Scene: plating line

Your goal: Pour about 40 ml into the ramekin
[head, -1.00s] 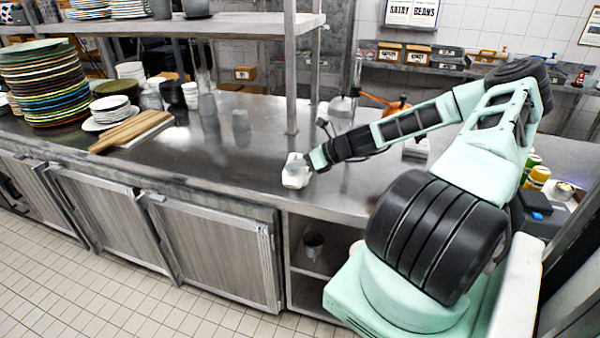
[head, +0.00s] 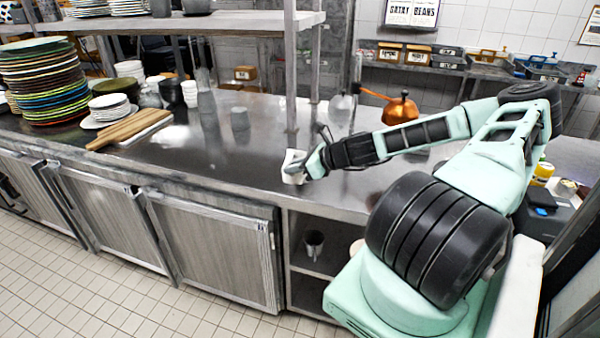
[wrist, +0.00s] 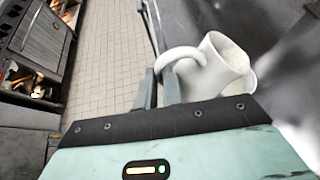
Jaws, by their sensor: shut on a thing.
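A white jug (head: 292,166) is near the front edge of the steel counter, at the end of my arm. It also shows in the wrist view (wrist: 213,72), with its looped handle towards my gripper. My gripper (wrist: 162,88) is shut on the handle; in the head view the gripper (head: 316,163) is just right of the jug. I cannot tell whether the jug's base touches the counter. In the wrist view a pale rounded edge (wrist: 250,84) shows beside the jug; I cannot tell whether it is the ramekin or the jug's spout. No liquid is visible.
The steel counter (head: 220,165) is clear left of the jug. A wooden board (head: 130,130), stacked plates (head: 42,85) and white bowls stand further left. A shelf post (head: 291,75) rises behind the jug. A copper pan (head: 400,110) stands behind my arm.

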